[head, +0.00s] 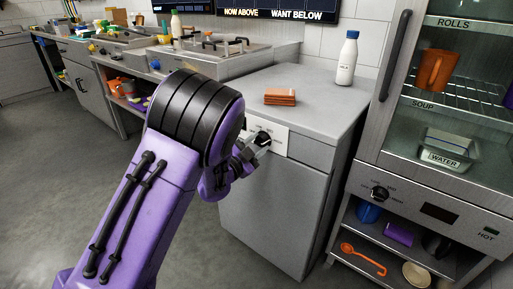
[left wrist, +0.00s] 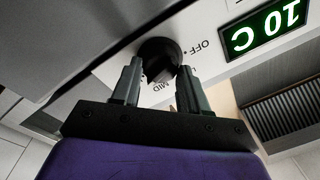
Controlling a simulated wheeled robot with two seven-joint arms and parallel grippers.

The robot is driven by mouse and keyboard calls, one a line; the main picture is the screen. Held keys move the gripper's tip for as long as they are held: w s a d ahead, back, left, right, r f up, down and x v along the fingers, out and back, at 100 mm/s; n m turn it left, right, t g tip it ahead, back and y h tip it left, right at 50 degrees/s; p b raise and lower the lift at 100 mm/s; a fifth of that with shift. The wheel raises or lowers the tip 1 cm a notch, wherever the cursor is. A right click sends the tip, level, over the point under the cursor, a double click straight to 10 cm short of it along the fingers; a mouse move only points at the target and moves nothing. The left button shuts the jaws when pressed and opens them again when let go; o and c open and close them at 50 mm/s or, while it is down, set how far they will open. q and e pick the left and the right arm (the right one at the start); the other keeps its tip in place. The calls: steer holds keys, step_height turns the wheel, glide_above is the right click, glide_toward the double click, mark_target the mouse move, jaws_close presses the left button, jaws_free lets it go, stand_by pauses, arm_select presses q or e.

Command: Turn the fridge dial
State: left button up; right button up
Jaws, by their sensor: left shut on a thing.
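The fridge dial (left wrist: 159,48) is a round black knob on a white panel, with OFF and MID printed around it. My left gripper (left wrist: 160,72) has its two fingers on either side of the knob's grip and is shut on it. In the head view, my left gripper (head: 256,143) reaches the white dial panel (head: 280,139) on the upper front of the grey fridge (head: 275,200). The gripper and arm hide much of the panel and dial there. A green display (left wrist: 265,30) beside the dial reads 10 C, upside down. My right gripper is not in view.
Orange-brown folded cloths (head: 280,97) and a white bottle (head: 347,58) stand on the fridge top. At the right is a glass-fronted warmer (head: 480,100) with its own black dial (head: 379,194). The floor at left is clear.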

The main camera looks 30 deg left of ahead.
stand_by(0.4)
arm_select(q)
steer(key=o, duration=1.1)
steer(key=shift+c, duration=0.2)
steer(key=s+b, duration=0.1)
steer(key=s, duration=0.9)
steer(key=shift+s+a+f, duration=0.2)
steer(key=shift+s+f, duration=0.1)
steer(key=shift+f, duration=0.05)
